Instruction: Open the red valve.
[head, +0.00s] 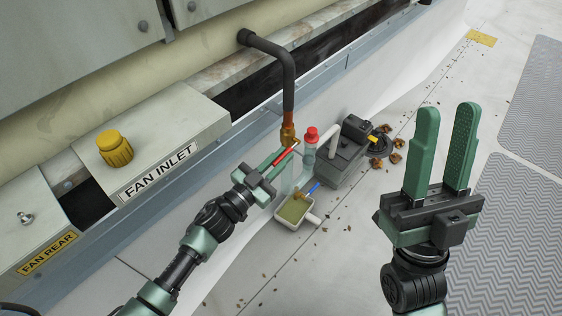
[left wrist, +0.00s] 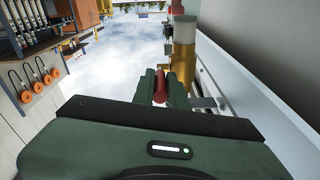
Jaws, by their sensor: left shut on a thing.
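The red valve handle (head: 287,154) sits at the brass valve (head: 288,136) under the end of the dark bent pipe. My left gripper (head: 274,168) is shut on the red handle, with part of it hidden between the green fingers. My right gripper (head: 443,115) is open and empty, raised above the floor at the right.
A tray of greenish liquid (head: 294,211) with a brush stands on the floor below the valve. A red-capped bottle (head: 310,137) and a grey pump-like device (head: 342,160) stand beside it. A yellow knob (head: 115,149) is on the fan inlet box (head: 170,128).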

